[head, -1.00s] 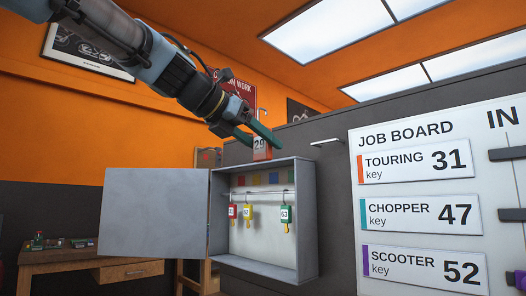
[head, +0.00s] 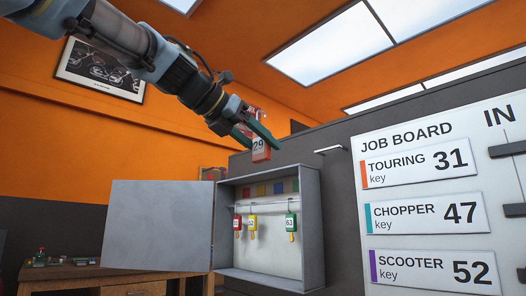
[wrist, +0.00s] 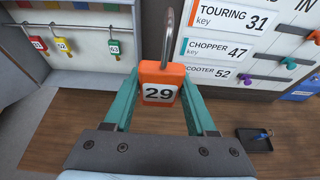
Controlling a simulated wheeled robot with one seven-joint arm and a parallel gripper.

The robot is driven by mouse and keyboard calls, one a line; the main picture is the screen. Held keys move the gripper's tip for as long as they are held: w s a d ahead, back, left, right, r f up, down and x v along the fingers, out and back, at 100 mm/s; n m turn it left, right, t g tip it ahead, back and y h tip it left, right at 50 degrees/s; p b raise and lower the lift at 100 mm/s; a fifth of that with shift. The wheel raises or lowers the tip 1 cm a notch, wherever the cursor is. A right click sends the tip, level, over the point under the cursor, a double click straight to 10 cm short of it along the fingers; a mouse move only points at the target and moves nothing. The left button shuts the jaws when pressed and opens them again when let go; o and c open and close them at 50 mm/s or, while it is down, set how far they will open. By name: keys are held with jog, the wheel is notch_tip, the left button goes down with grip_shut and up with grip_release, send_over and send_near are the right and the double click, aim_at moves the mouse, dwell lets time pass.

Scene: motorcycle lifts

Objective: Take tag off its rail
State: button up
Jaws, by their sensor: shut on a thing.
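My gripper (head: 256,132) is shut on an orange tag (head: 261,149) marked 29 and holds it in the air, in front of the grey wall near the top of an open key cabinet (head: 318,225). In the wrist view the orange tag (wrist: 158,76) sits between the two green fingers, its number facing the camera. A tall metal loop (wrist: 167,35) rises from it, and I see no rail through that loop. Inside the cabinet a rail (head: 262,204) carries a red tag (head: 237,222), a yellow tag (head: 252,222) marked 52 and a green tag (head: 291,222) marked 63.
The cabinet door (head: 158,225) stands open to the left. A bare peg (head: 329,150) sticks out of the wall right of the cabinet. The job board (head: 425,150) with name plates fills the right. A wooden workbench (head: 135,285) is at lower left.

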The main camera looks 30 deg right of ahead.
aim_at(258, 148)
jog(key=shift+s+a+f+b, duration=0.1)
jog(key=shift+a+f+b, duration=0.15)
jog(key=shift+b, duration=0.45)
jog(key=shift+s+a+r, duration=0.1)
jog(key=shift+s+a, duration=0.1)
jog(key=shift+a, duration=0.6)
jog(key=shift+s+a+r, duration=0.1)
jog(key=shift+s+a, duration=0.05)
jog(key=shift+a, duration=0.6)
